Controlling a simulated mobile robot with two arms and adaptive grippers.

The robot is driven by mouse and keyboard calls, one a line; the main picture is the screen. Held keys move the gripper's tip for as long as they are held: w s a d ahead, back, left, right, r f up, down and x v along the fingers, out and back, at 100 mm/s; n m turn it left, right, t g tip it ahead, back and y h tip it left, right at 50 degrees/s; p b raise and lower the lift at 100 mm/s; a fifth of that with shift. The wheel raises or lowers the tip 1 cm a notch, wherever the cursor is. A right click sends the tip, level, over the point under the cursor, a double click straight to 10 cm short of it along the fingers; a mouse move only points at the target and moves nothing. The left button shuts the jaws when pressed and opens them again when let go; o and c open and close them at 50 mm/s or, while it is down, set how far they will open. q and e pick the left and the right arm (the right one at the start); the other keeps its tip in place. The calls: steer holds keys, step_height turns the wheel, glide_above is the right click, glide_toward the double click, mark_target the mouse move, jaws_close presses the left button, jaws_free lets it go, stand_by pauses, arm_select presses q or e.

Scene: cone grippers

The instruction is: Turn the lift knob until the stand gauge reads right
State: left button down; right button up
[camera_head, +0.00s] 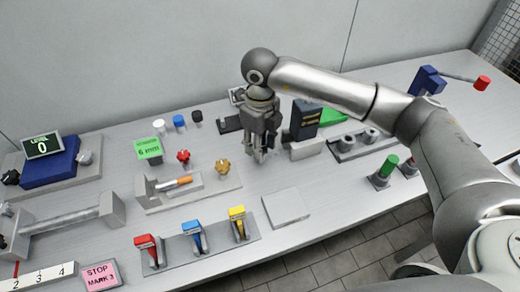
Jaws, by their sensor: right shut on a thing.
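My right gripper (259,156) points down over the middle of the bench, left of a grey block (306,150) with a dark upright panel (305,119). The panel carries small yellow lettering that I cannot read. The fingers are shut on a small part, seemingly the lift knob, which they hide almost wholly. How far it is turned cannot be seen. A small dark-framed plate (236,96) shows partly behind the gripper; I cannot tell whether it is the stand gauge. My left gripper is not in view.
A display reading 0 (42,146) stands at the left by a blue block (50,169). Red (147,250), blue (193,237) and yellow (238,223) levers stand in front. A pale plate (286,208) lies nearer the front edge.

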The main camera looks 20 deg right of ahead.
steer(key=shift+n+b, duration=0.8)
steer(key=shift+n, duration=0.2)
steer(key=o, duration=1)
step_height(320, 180, up, 12)
steer(key=shift+r, duration=0.1)
